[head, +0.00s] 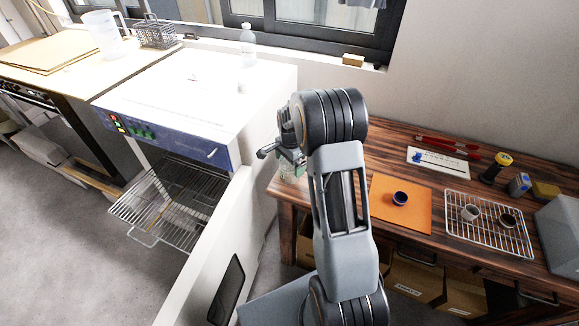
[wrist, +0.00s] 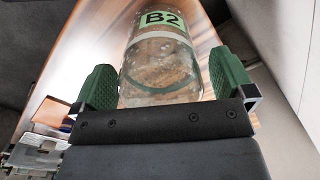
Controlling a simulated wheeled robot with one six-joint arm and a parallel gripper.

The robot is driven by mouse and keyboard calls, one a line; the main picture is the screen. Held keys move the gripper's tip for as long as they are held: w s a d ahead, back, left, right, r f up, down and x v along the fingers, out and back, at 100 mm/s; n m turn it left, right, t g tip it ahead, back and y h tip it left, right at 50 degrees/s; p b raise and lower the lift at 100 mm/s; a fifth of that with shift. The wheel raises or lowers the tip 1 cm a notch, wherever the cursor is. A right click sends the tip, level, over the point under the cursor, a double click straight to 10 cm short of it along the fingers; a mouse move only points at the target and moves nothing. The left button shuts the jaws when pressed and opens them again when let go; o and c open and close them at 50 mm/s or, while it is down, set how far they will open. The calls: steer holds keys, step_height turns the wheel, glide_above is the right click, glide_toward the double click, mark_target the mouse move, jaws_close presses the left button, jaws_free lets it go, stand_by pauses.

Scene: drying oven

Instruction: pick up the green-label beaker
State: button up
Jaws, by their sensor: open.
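The green-label beaker (wrist: 160,70) is clear glass with a green "B2" label and fills the middle of the wrist view. My gripper (wrist: 163,78) is open, with one green finger on each side of the beaker. A narrow gap shows at the right finger; I cannot tell whether the left finger touches. In the head view my gripper (head: 286,156) is at the left end of the wooden bench, and the beaker (head: 290,174) shows only in part below it.
The wooden bench (head: 385,145) holds an orange mat (head: 413,212) with a small dark blue cup (head: 400,198) and a wire rack (head: 489,238) with two small cups. The drying oven (head: 185,140) stands left of the bench, door open and wire shelf (head: 165,213) out.

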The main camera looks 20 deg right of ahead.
steer(key=shift+f, duration=0.1)
steer(key=c, duration=1)
